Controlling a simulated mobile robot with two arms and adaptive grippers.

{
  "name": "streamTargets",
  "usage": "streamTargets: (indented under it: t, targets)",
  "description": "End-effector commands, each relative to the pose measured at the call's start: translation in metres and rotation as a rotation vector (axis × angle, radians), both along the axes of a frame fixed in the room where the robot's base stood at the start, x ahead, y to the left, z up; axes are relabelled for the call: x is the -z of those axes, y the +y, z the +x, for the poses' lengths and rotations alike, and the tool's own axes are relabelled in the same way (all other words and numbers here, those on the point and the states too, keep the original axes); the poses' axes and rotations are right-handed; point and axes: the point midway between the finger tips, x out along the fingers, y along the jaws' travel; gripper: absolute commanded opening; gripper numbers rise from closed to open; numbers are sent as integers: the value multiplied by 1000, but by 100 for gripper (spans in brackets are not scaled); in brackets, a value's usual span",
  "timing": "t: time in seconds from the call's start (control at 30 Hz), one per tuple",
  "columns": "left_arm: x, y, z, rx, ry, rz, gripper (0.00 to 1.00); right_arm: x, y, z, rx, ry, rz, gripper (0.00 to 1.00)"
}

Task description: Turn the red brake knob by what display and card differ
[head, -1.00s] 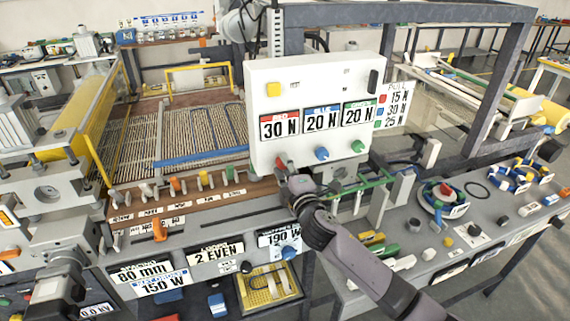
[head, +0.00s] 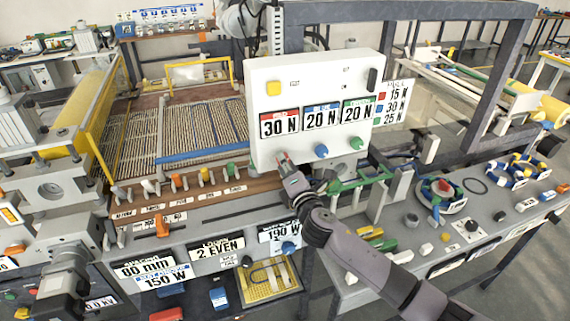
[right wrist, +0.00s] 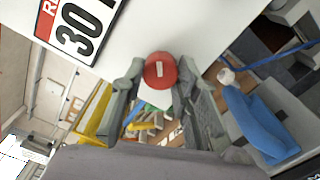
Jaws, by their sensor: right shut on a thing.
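The white tension panel (head: 305,88) stands upright at the centre of the head view. Its displays read red 30 N (head: 280,126), blue 20 N (head: 321,119) and green 20 N (head: 358,113). The card (head: 396,103) beside it lists red 15 N, blue 30 N and green 25 N. The red brake knob (right wrist: 160,70) sits between the fingers of my right gripper (head: 284,164), which is shut on it. The knob has a pale mark on its face. The blue knob (head: 321,151) and green knob (head: 356,143) are free to the right. My left gripper is not in view.
A row of coloured levers (head: 205,176) lies left of my right gripper. A green bracket (head: 358,182) is close to its right. The grey bench (head: 480,225) at right carries several small parts. A yellow tray (head: 268,284) is below.

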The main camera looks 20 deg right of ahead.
Motion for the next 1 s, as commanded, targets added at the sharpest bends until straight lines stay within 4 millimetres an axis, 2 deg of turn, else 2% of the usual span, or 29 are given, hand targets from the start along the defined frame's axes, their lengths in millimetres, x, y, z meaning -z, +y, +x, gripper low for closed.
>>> streamTargets:
  t: [0.27,0.3,0.57,0.87,1.0]
  targets:
    - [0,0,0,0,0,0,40,1,0,0,0,2,0,0]
    - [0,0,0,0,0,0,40,1,0,0,0,2,0,30]
    - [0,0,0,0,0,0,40,1,0,0,-1,1,1,48]
    - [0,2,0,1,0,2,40,0,0,-1,0,0,1,48]
    - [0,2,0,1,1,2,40,2,0,-11,-1,2,1,48]
